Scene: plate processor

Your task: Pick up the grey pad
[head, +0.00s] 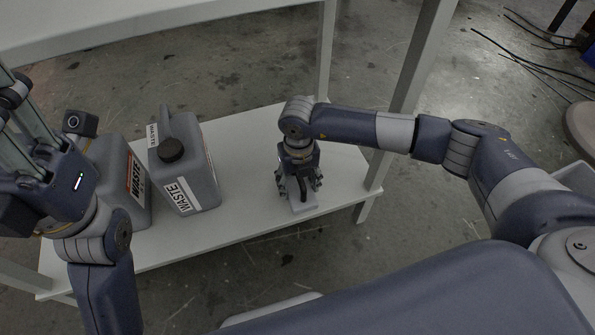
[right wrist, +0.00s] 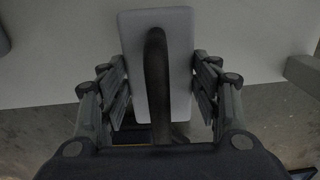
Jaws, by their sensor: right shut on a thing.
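The grey pad is a light grey rectangular block with a dark curved handle along its top. In the head view the pad (head: 303,205) is on the lower white shelf, mostly hidden under my right gripper (head: 299,186). In the right wrist view the pad (right wrist: 184,60) lies between the fingers of my right gripper (right wrist: 161,88), which are closed on its two long sides. I cannot tell whether the pad touches the shelf. My left arm is at the left edge of the head view, with its gripper (head: 15,110) only partly visible; its fingertips are not clear.
Two grey waste jugs stand on the shelf (head: 245,150): one with a dark cap (head: 190,180), the other (head: 135,200) partly behind my left arm. A shelf leg (head: 415,65) rises behind my right forearm. Black cables (head: 525,50) lie on the floor at upper right.

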